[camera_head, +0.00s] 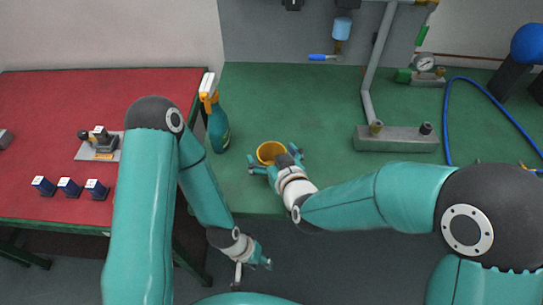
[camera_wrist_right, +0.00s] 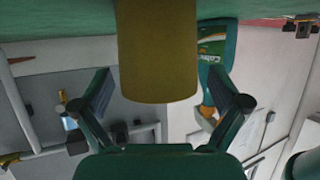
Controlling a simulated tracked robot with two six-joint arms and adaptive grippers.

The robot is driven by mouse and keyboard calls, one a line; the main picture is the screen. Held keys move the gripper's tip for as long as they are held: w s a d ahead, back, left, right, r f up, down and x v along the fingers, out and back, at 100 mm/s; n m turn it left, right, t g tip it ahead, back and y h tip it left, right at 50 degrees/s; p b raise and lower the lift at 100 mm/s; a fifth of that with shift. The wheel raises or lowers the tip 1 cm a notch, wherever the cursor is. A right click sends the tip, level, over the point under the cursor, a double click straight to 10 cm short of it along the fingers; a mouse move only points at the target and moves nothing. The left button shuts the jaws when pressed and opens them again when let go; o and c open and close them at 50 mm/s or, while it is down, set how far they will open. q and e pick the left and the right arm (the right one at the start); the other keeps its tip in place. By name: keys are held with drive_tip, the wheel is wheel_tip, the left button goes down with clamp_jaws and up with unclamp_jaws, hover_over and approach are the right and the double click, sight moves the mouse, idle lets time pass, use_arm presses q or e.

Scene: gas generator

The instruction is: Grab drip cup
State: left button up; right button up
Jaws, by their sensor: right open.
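The drip cup, a yellow round cup (camera_head: 268,152), stands on the green table top near its front edge. In the right wrist view the cup (camera_wrist_right: 158,55) fills the upper middle, between the two fingers. My right gripper (camera_head: 274,159) is open, with one finger on each side of the cup. In the wrist view gaps show between the fingers and the cup wall. My left gripper (camera_head: 254,268) hangs low in front of the tables, away from the cup; its fingers are too small to judge.
A teal spray bottle (camera_head: 217,125) with an orange and white head stands left of the cup. A grey metal block with a pipe (camera_head: 397,139) stands to the right, with a blue hose (camera_head: 500,105) beyond.

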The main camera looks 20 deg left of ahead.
drive_tip(key=shift+a+f, duration=0.1)
drive_tip(key=shift+a, duration=0.1)
drive_tip(key=shift+d, duration=0.1)
drive_tip(key=shift+c, duration=1)
drive_tip(key=shift+w+d, duration=0.1)
drive_tip(key=c, duration=1)
drive_tip(key=shift+c, duration=0.2)
